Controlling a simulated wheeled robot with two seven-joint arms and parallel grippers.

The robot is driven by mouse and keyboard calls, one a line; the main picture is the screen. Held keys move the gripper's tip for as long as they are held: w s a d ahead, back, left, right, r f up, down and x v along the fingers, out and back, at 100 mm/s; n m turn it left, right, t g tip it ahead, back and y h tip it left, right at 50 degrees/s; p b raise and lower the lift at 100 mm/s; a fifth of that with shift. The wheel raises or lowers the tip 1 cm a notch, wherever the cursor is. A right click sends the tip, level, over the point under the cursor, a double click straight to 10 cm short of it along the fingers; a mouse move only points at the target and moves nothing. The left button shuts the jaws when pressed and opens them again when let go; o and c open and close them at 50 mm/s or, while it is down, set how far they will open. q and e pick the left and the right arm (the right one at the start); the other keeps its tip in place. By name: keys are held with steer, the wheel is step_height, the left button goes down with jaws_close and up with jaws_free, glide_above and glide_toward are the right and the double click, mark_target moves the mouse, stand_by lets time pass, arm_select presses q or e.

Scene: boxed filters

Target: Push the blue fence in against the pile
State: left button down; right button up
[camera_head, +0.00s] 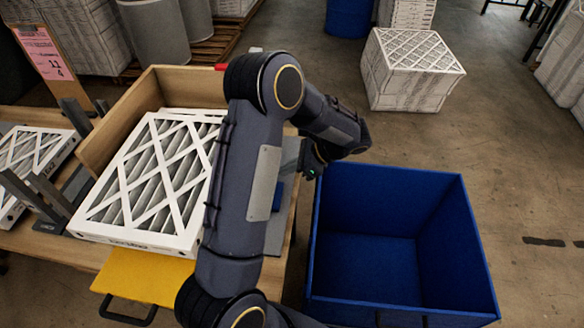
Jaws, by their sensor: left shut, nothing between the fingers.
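A pile of white-framed pleated filters (150,185) lies on the wooden table, against wooden boards at its back and left. A small blue piece (278,196), which looks like part of the blue fence, shows just right of my arm over a grey plate (287,180). My arm hides most of it and the pile's right edge, so I cannot tell whether they touch. My left gripper (309,172) is shut and empty, to the right of the pile near the blue bin's back left corner. My right gripper is not in view.
A large empty blue bin (395,180) stands on the floor right of the table. A yellow plate (145,276) with a dark handle is at the table's front. More filters (30,155) lie at far left beside dark upright posts. A wrapped filter stack (410,80) stands behind.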

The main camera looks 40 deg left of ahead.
arm_select(q)
steer(key=s+a, duration=0.4)
steer(key=a, duration=0.3)
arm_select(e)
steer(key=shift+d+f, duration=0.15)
arm_select(q)
steer(key=shift+a, duration=0.15)
